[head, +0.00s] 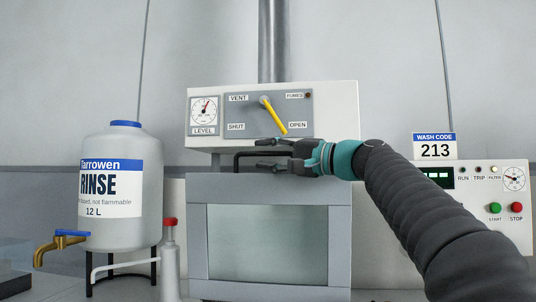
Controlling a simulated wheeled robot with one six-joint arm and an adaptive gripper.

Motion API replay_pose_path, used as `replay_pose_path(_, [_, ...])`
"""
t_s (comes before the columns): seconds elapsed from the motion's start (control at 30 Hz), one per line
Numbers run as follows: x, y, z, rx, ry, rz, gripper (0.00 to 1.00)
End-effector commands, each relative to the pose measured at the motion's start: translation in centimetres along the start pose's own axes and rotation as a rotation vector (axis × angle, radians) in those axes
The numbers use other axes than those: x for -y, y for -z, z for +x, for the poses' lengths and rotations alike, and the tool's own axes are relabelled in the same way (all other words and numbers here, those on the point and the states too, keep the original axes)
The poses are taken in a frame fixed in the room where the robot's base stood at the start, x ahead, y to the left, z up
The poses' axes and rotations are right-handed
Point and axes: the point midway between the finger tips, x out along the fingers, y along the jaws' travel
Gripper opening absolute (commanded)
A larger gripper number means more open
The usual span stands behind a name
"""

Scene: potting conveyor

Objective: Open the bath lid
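The bath lid (198,240) appears to be the grey-framed front panel with a large pale window, below the white control box. It looks shut. A black bar handle (236,160) runs along its top edge. My gripper (262,154) reaches in from the right, in front of the handle. Its two dark fingers are apart, one above and one below the bar's level. Whether they touch the bar cannot be told, and they hide part of it. A yellow lever (273,116) on the control box (347,110) points down and right, its tip beside the OPEN label.
A RINSE container (123,225) with a brass tap (45,248) stands at left. A panel with START and STOP buttons (505,235) and a 213 wash code sign (435,149) are at right.

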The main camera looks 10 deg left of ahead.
Motion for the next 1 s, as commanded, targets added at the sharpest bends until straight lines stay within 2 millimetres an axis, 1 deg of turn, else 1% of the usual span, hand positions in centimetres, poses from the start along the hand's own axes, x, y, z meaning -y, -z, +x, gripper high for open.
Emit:
replay_pose_path(0.03, [0.0,0.0,0.0,0.000,0.000,0.000,0.37])
replay_pose_path(0.07, [0.0,0.0,0.0,0.000,0.000,0.000,0.32])
replay_pose_path(0.1, [0.0,0.0,0.0,0.000,0.000,0.000,0.22])
replay_pose_path(0.2, [0.0,0.0,0.0,0.000,0.000,0.000,0.00])
replay_pose_path(0.57, [-0.1,-0.3,-0.1,0.000,0.003,-0.006,0.00])
replay_pose_path(0.77, [-0.3,-1.9,-0.8,0.000,0.022,-0.050,0.00])
replay_pose_path(1.0, [-0.1,-4.8,-2.0,-0.001,0.056,-0.135,0.00])
